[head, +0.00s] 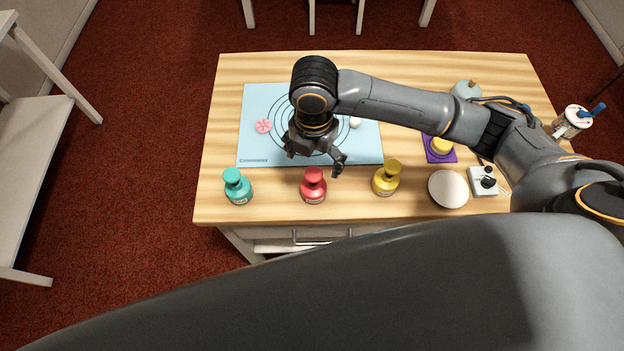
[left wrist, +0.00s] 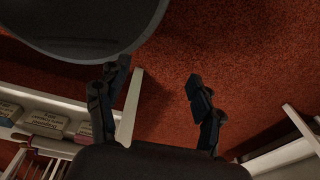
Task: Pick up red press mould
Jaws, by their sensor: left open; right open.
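The red press mould (head: 313,186) stands upright near the front edge of the wooden table, between a teal mould (head: 237,187) and a yellow mould (head: 386,178). My right gripper (head: 314,158) is open and empty. It hangs over the front part of the blue mat, just behind the red mould in the picture, with no visible contact. My left gripper (left wrist: 157,74) is open and empty in the left wrist view, with red carpet beyond its fingers. It does not show in the head view.
The blue mat (head: 258,148) bears a pink flower piece (head: 263,126) and a small white ball (head: 355,123). To the right are a yellow piece on a purple square (head: 432,157), a white disc (head: 448,189) and a dial box (head: 484,181). My arm hides part of the table.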

